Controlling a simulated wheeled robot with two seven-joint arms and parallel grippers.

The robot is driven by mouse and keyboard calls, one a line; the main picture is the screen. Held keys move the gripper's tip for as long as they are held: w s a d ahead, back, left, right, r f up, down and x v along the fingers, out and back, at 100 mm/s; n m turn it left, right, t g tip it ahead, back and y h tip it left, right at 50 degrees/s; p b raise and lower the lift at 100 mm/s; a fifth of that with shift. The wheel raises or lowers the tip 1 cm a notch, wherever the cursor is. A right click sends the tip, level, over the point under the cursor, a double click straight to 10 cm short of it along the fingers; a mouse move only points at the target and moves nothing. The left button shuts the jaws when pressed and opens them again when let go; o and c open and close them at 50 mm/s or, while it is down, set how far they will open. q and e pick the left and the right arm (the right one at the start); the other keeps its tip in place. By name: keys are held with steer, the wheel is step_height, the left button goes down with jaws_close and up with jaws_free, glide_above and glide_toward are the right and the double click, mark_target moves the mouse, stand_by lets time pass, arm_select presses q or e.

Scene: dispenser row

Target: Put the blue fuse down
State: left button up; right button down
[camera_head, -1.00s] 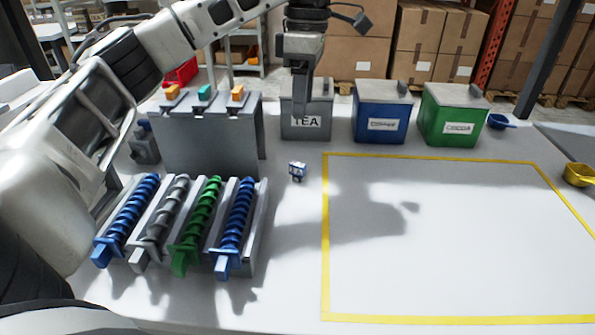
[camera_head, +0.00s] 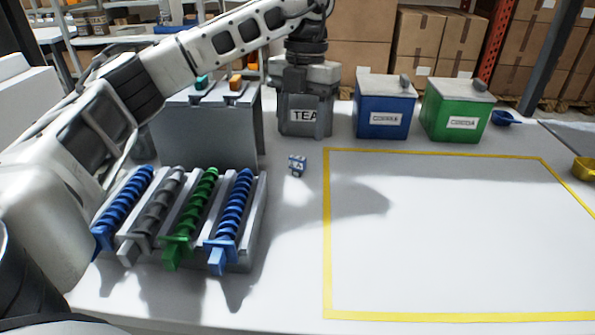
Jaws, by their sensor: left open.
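A small blue-and-white block (camera_head: 297,165) lies on the white table, left of the yellow outline; it is too small to tell whether it is the blue fuse. No other thing in view is clearly a fuse. My left gripper (camera_head: 305,98) points down at the grey TEA canister (camera_head: 304,116), beyond the block and apart from it. It is open, and I see no fuse in it. Its fingers blend with the grey canister, so I cannot tell whether they touch it. My right gripper is out of view.
A rack (camera_head: 262,215) with blue, grey and green spirals stands front left, a grey stand (camera_head: 205,135) behind it. A blue bin (camera_head: 383,118) and a green bin (camera_head: 455,117) stand at the back. The yellow-outlined area (camera_head: 450,235) is empty. A yellow scoop (camera_head: 585,168) lies right.

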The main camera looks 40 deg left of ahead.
mark_target(298, 157)
arm_select(q)
steer(key=f, duration=0.2)
steer(key=s+f, duration=0.1)
steer(key=f, duration=0.4)
steer(key=shift+s+d+f, duration=0.15)
steer(key=shift+s+f, duration=0.05)
steer(key=shift+s, duration=0.05)
steer(key=c, duration=1.1)
steer(key=shift+r, duration=0.1)
